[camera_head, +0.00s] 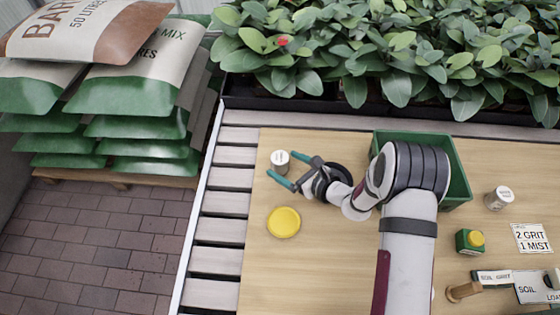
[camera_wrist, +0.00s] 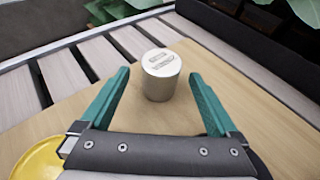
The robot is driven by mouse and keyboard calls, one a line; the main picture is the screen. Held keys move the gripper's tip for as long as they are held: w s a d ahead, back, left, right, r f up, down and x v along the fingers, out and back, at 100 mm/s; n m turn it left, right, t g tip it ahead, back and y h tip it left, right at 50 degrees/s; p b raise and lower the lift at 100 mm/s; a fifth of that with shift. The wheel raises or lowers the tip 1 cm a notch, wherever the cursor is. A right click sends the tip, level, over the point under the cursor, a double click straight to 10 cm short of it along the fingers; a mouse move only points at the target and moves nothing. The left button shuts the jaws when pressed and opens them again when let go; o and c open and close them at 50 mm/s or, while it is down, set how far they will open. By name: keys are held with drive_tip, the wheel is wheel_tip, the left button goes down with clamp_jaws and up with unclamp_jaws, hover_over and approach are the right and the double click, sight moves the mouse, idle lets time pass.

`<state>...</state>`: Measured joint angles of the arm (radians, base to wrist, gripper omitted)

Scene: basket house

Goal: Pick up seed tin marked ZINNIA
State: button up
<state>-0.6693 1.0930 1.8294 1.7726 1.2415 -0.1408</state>
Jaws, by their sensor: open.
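A small pale tin (camera_head: 280,161) stands upright near the left edge of the wooden board. In the wrist view the tin (camera_wrist: 161,76) shows a light lid with dark lettering too small to read. My gripper (camera_head: 282,173) is open, its teal fingers pointing at the tin from the right. In the wrist view the fingers of my gripper (camera_wrist: 160,90) lie to either side of the tin, with gaps on both sides. A second similar tin (camera_head: 499,198) with a white lid stands at the far right; its marking is also unreadable.
A yellow lid or dish (camera_head: 283,222) lies just below my gripper. A green crate (camera_head: 459,178) stands behind my arm. A green box with a yellow top (camera_head: 469,241) and cards (camera_head: 533,238) lie at right. Planters (camera_head: 350,105) line the back. The board (camera_head: 330,260) is clear at lower left.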

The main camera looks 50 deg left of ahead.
sight(286, 165)
drive_tip(key=x, duration=0.3)
drive_tip(key=shift+f, duration=0.1)
drive_tip(key=c, duration=1.5)
